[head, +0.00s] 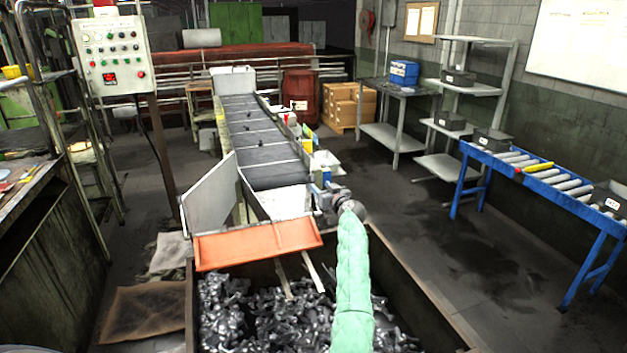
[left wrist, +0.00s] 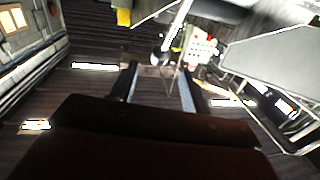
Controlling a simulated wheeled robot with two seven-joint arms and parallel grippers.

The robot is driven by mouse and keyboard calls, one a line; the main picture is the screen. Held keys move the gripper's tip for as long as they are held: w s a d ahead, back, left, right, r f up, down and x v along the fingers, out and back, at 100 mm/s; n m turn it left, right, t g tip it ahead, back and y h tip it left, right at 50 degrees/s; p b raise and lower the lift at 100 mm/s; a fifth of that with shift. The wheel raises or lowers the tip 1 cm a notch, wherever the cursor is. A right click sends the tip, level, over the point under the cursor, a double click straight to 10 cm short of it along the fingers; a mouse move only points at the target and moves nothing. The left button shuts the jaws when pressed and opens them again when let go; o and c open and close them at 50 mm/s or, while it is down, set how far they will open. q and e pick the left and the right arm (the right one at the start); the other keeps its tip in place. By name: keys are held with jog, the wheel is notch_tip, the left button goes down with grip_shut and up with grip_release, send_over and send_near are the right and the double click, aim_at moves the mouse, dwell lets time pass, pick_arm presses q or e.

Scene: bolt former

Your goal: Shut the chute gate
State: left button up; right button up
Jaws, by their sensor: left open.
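An orange plate (head: 258,243), which looks like the chute gate, slopes across the chute's lower mouth above a bin of dark metal parts (head: 265,315). A grey panel (head: 210,195) stands angled at the chute's left side. My left gripper (head: 322,194) is beside the chute's right wall, right of and above the orange plate; its arm wears a green sleeve. In the left wrist view its two fingers (left wrist: 159,88) are apart, with nothing held between them. A pale rounded knob-like end (left wrist: 159,56) shows just beyond the fingertips; I cannot tell what it belongs to. My right gripper is not seen.
The conveyor (head: 250,135) runs back from the chute. A control panel (head: 110,55) stands at the left. A blue roller table (head: 545,180) and grey shelves (head: 470,85) stand along the right wall. The floor between the bin and roller table is clear.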

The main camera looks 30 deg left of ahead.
aim_at(314, 180)
pick_arm(q)
jog(key=p+x, duration=0.1)
jog(key=x, duration=0.5)
jog(key=shift+w+a+r+p, duration=0.1)
jog(key=shift+r+p, duration=0.05)
jog(key=shift+p, duration=0.15)
jog(key=shift+w+a, duration=0.35)
jog(key=shift+a, duration=0.25)
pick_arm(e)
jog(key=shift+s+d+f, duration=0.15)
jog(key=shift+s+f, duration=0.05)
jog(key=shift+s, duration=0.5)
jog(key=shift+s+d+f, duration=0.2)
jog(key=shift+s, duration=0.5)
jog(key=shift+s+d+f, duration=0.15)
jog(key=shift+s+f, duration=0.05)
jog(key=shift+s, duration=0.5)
pick_arm(q)
grip_shut()
